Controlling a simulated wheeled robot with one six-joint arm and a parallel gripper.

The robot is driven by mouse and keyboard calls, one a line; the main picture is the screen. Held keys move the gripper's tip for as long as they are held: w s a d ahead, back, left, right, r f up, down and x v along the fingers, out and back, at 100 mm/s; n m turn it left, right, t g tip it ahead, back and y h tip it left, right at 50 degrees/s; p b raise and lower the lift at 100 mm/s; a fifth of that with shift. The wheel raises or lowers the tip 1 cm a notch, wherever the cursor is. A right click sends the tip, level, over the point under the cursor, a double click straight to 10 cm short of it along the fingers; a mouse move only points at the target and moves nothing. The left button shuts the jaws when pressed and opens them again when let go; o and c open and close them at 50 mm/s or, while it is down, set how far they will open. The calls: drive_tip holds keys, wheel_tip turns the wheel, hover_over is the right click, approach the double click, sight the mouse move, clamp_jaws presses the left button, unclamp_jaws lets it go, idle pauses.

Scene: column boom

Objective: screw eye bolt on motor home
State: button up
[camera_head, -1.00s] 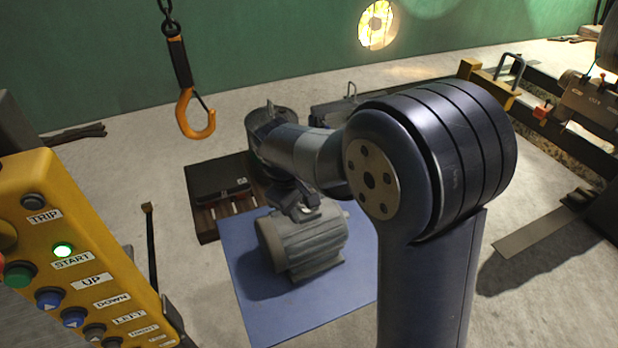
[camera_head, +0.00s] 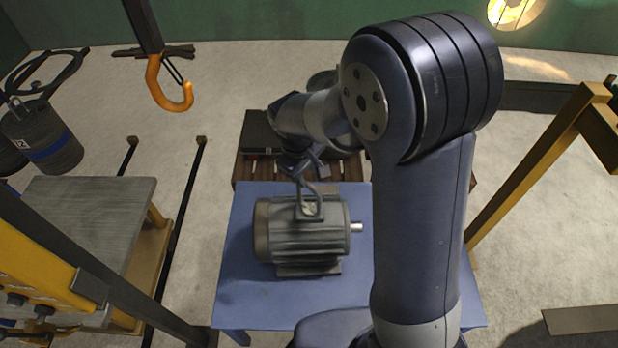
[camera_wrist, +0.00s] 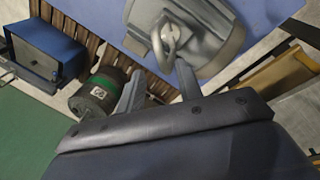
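The grey motor (camera_head: 305,240) lies on the blue table (camera_head: 240,300) with its shaft pointing right. A metal eye bolt (camera_head: 309,208) stands on top of the motor housing, its ring upward. In the wrist view the eye bolt (camera_wrist: 165,42) sits on the motor (camera_wrist: 210,35) just beyond my fingertips. How deep its thread is seated is hidden. My gripper (camera_head: 303,176) is above the motor, close to the ring. In the wrist view my gripper (camera_wrist: 160,70) has its two fingers spread apart with nothing between them.
An orange crane hook (camera_head: 170,92) hangs at the upper left. A grey bench (camera_head: 85,220) stands left, a yellow frame (camera_head: 540,165) right. A wooden pallet (camera_head: 352,170) lies behind the table. The wrist view shows a green-banded cylinder (camera_wrist: 98,96) and a blue box (camera_wrist: 45,48).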

sight(310, 185)
drive_tip(key=shift+w+d+f, duration=0.15)
drive_tip(key=shift+f, duration=0.9)
drive_tip(key=shift+w+d+f, duration=0.1)
drive_tip(key=shift+w+f, duration=0.05)
drive_tip(key=shift+f, duration=0.85)
drive_tip(key=shift+c, duration=0.2)
clamp_jaws()
